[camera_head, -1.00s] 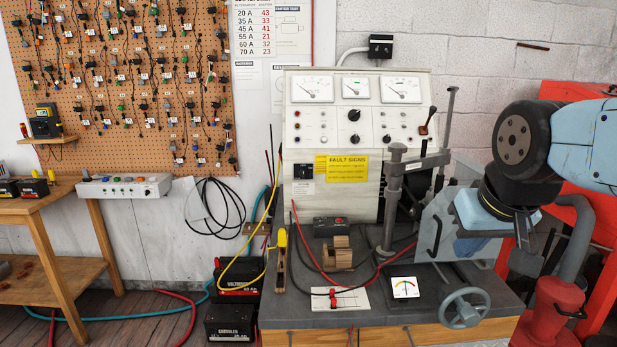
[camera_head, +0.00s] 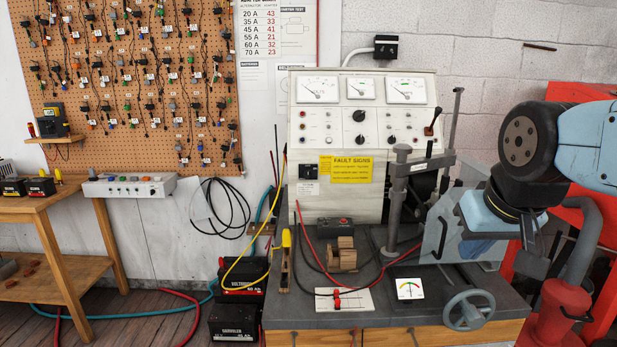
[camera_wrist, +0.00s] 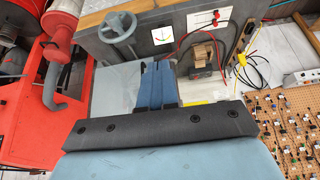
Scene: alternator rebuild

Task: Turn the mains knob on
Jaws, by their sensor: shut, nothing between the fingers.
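The grey test bench panel (camera_head: 385,205) stands in the middle of the head view, with meters on top and several knobs below. A black rotary switch (camera_head: 309,171) on a small dark plate sits at its lower left, beside the yellow fault signs label (camera_head: 345,169); I cannot read whether it is the mains knob. Two more black knobs (camera_head: 360,115) sit mid-panel. My gripper (camera_head: 474,248) is right of the panel, partly hidden by my arm and clear of the knobs. In the wrist view its blue fingers (camera_wrist: 158,68) are together and empty.
A grey post clamp (camera_head: 402,190), a clear guard (camera_head: 437,228) and a handwheel (camera_head: 468,310) stand between my gripper and the panel or nearby. Red and black leads, a wooden block (camera_head: 343,257) and a small meter (camera_head: 408,289) lie on the bench top. Red equipment (camera_head: 560,305) stands at right.

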